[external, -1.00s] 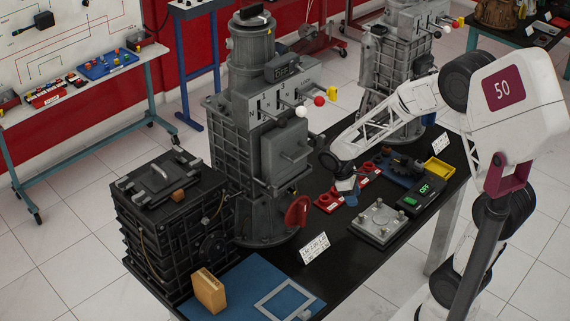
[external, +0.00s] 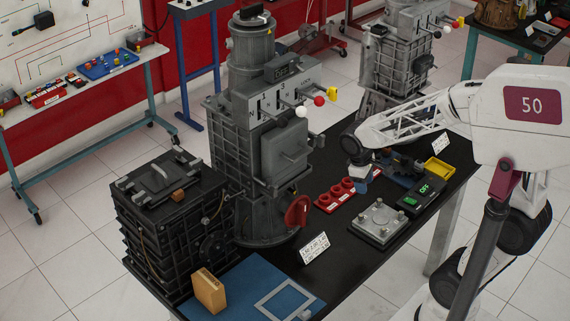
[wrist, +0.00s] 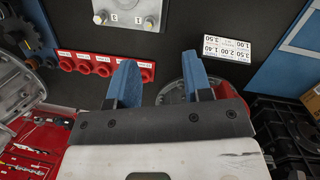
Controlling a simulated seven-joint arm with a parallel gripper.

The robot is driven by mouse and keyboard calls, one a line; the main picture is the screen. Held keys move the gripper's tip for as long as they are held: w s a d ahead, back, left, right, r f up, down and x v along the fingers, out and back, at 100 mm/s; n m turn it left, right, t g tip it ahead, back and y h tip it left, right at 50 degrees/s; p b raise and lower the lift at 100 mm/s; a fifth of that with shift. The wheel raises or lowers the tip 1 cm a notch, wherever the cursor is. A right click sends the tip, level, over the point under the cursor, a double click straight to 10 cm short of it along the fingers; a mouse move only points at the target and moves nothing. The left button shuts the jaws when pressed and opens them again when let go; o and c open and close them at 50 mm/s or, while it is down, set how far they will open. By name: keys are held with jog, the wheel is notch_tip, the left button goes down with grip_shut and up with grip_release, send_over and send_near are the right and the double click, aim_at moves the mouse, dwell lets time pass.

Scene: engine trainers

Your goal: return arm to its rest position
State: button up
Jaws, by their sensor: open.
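My arm reaches in from the right in the external view, over the far part of the black table. My gripper (external: 366,182) hangs low behind the red holder, small and partly hidden in that view. In the wrist view my gripper (wrist: 160,84) shows two blue fingers spread apart with nothing between them. The black table top lies beyond the fingers.
The red holder (external: 335,197) with round sockets, a grey plate (external: 380,222), a green-lit box (external: 421,195) and a yellow tray (external: 438,168) are on the table (external: 345,270). A tall grey engine trainer (external: 262,130) stands left of my gripper.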

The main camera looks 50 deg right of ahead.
jog(key=s+a+r+m+t+y, duration=0.1)
jog(key=s+a+r+m+t, duration=0.2)
jog(key=s+r, duration=0.7)
jog(key=shift+s+a+r+t, duration=0.4)
jog(key=shift+s+a+t, duration=0.2)
jog(key=shift+s, duration=1.2)
